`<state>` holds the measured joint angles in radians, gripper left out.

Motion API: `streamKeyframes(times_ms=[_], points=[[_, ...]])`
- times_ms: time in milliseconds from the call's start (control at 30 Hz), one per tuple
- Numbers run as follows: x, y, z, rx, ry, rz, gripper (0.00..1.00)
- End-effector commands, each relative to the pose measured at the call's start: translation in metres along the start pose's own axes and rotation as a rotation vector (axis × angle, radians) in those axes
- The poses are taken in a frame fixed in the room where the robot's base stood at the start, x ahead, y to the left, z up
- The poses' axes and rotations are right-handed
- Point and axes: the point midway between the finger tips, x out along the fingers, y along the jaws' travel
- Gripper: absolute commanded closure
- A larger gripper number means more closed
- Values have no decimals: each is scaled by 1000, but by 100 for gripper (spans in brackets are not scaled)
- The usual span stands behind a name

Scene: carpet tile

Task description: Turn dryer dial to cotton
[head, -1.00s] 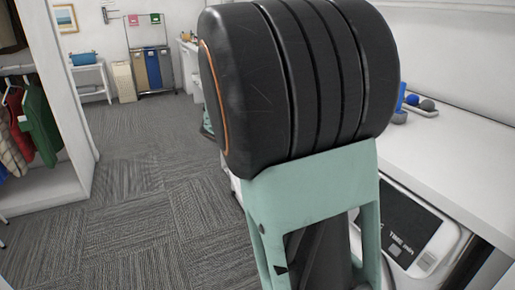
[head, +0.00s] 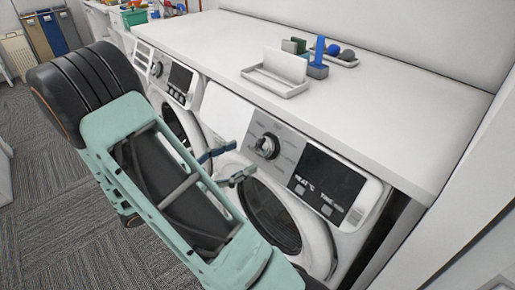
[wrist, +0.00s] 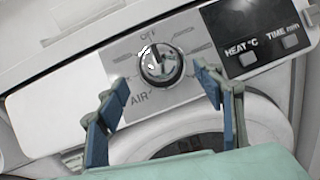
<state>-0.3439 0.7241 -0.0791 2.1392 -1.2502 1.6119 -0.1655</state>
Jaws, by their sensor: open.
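The dryer (head: 290,205) is the nearer white front-loader under the counter, with a grey panel and a dark display reading HEAT °C and TIME min. Its dial (head: 267,146) is a round chrome knob; in the wrist view the dial (wrist: 160,64) sits upper middle, with OFF above it and AIR at its lower left. Other marks around it are too small to read. My gripper (head: 222,163) is open in front of the panel, its blue-tipped fingers apart. In the wrist view my gripper (wrist: 162,84) has one finger each side of and below the dial, holding nothing.
A second white machine (head: 165,80) stands beyond the dryer. The white counter (head: 220,50) above holds a tray (head: 275,82) with a white card, a blue-handled item (head: 319,55) and small balls. Carpet (head: 60,200) is clear at left.

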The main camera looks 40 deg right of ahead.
Motion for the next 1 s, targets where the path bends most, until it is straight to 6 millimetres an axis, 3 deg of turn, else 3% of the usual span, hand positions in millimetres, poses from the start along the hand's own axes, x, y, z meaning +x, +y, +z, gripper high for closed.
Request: streamKeyframes(times_ms=[100,300,733,1000], points=[[24,-1,0,1,0,-4,38],[52,0,0,2,0,-3,38],[62,0,0,2,2,0,38],[62,0,0,2,2,-1,68]])
